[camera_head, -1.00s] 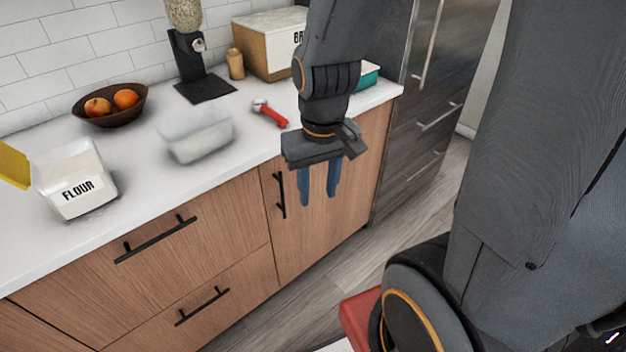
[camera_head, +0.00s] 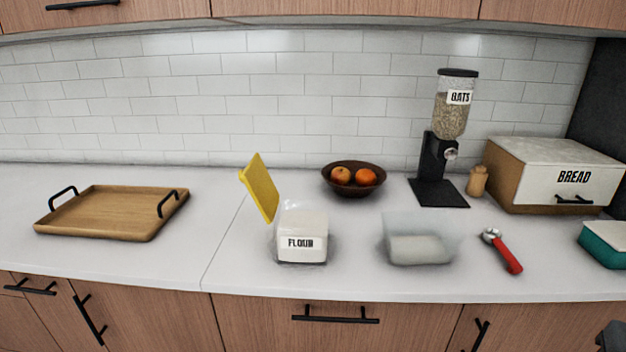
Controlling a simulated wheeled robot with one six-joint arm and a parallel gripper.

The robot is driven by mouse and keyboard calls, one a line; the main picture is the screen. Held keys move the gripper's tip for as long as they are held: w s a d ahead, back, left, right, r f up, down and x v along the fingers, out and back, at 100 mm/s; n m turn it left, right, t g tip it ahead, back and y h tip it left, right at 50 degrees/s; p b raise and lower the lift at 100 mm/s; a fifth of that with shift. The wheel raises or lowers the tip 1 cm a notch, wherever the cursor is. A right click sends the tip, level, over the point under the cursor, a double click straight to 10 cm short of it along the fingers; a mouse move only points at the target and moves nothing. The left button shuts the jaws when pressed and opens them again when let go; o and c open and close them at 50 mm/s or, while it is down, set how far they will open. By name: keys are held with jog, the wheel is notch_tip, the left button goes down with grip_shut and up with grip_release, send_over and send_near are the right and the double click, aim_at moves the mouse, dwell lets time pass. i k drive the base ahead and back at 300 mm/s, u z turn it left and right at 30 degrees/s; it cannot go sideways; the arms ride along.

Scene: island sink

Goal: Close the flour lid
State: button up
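The flour container (camera_head: 301,243) is a clear box with white contents and a FLOUR label, standing on the white counter. Its yellow lid (camera_head: 260,187) is open, standing steeply up at the container's left side and leaning a little to the left. The top of the container is uncovered. My gripper's fingers are not in view. Only a small dark part, which seems to be of my arm, shows at the bottom right corner.
A fruit bowl (camera_head: 353,182), an oats dispenser (camera_head: 436,160) and a bread box (camera_head: 540,174) stand behind. A wooden tray (camera_head: 112,213) is at the left, with clear counter between it and the flour.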

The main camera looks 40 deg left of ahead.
aim_at(256, 177)
jog(key=z, duration=1.8)
jog(key=k, duration=1.9)
jog(key=u, duration=2.35)
jog(key=i, duration=0.45)
jog(key=k, duration=0.45)
jog(key=u, duration=0.8)
jog(key=i, duration=0.65)
